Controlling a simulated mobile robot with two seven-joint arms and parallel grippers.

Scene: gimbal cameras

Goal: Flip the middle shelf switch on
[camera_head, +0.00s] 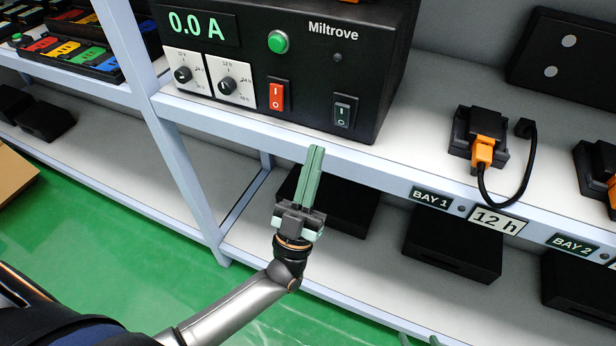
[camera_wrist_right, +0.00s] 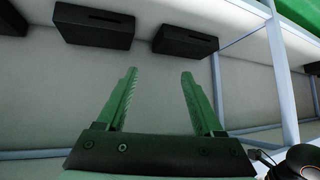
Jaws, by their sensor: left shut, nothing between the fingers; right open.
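A black Miltrove unit (camera_head: 330,70) stands on the shelf and its display (camera_head: 203,27) reads 0.0 A. I cannot tell which way either rocker is tipped. My left gripper (camera_head: 316,149) is shut and empty, its fingertips over the shelf's front edge in the picture, below and between the two rockers, apart from both. My right gripper (camera_wrist_right: 159,72) is open and empty in the right wrist view; only its fingertips show at the head view's bottom edge.
A round green button (camera_head: 278,42) and two dials (camera_head: 183,74) are on the unit. A black charger with an orange plug (camera_head: 483,150) and cable sits right of it. Black boxes (camera_head: 452,243) stand on the lower shelf. A white shelf post (camera_head: 165,130) rises left.

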